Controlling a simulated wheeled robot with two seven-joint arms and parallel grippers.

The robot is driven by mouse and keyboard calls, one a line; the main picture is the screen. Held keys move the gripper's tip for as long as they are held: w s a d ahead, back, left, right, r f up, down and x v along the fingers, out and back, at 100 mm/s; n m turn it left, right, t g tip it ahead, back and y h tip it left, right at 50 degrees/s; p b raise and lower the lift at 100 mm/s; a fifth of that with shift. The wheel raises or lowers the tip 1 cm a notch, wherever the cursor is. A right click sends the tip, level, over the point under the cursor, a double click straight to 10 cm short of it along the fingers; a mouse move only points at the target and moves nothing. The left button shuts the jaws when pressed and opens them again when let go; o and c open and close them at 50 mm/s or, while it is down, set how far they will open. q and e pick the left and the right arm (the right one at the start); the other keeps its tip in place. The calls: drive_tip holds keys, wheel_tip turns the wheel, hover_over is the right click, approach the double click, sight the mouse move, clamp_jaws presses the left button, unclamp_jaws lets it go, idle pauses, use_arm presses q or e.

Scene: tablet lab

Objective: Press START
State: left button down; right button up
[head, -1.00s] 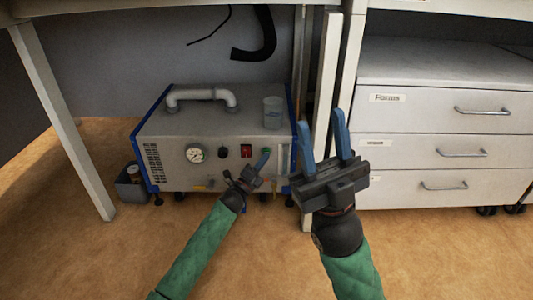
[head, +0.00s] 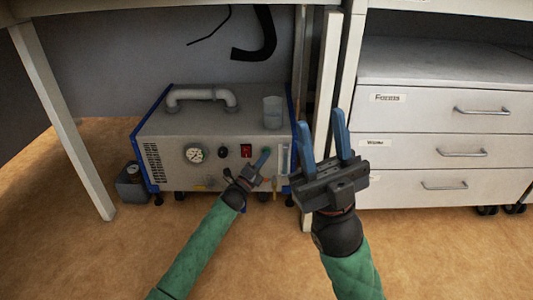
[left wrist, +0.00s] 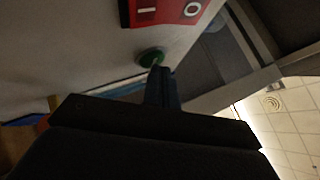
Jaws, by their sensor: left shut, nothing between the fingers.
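A grey machine with blue edges (head: 180,128) stands under the bench, its front panel facing me. The red switch (head: 246,151) on the panel shows I and O markings in the left wrist view (left wrist: 165,10). Below it in that view is a round green button (left wrist: 151,57). My left gripper (head: 264,157) is shut and empty, its tips at the green button, which they largely hide in the head view. In the left wrist view the fingertips (left wrist: 160,72) overlap the button's lower edge; I cannot tell whether they touch it. My right gripper (head: 322,127) is open and empty, right of the machine.
A pressure gauge (head: 194,154) and a black knob (head: 223,152) are on the panel. A bench leg (head: 323,80) and a drawer cabinet (head: 440,110) are at the right. A small grey container (head: 130,188) is on the floor at left.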

use_arm(q)
drive_tip(key=shift+w, duration=0.2)
drive_tip(key=shift+s, duration=0.2)
idle(0.4)
drive_tip(key=shift+s+p, duration=0.5)
drive_tip(key=shift+s, duration=0.15)
drive_tip(key=shift+s, duration=0.1)
drive_tip(key=s+p, duration=0.2)
drive_tip(key=s, duration=0.2)
drive_tip(key=shift+s+p, duration=0.3)
drive_tip(key=shift+s, duration=0.1)
idle(0.5)
